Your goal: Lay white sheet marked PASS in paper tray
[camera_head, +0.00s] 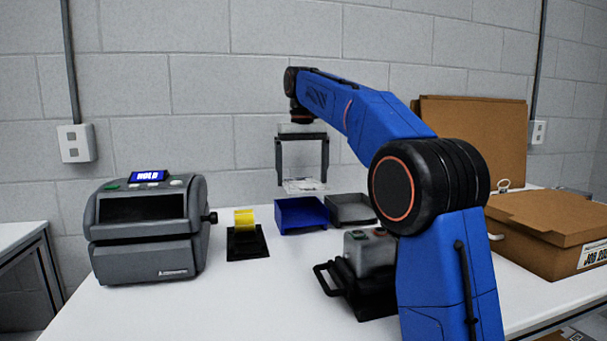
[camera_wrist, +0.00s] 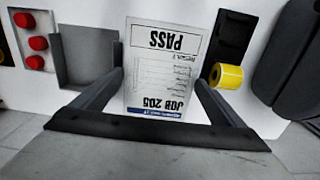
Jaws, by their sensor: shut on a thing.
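The white sheet (camera_wrist: 162,68) reads PASS and JOB 205, upside down in the wrist view, with a blue band along its near edge. My gripper (camera_wrist: 159,82) is shut on it, one finger at each side edge. In the head view, my gripper (camera_head: 303,182) holds the sheet (camera_head: 303,186) roughly flat in the air above the blue tray (camera_head: 301,216). A grey tray (camera_head: 352,209) stands right of the blue one; it shows left of the sheet in the wrist view (camera_wrist: 88,62). The blue tray is not visible there, apparently behind the sheet.
A yellow label roll (camera_head: 244,219) on a black base stands left of the trays. A grey machine (camera_head: 149,229) with a HOLD display is further left. A grey device with a black handle (camera_head: 370,257) sits in front. Cardboard boxes (camera_head: 554,230) stand right. The front-left table is clear.

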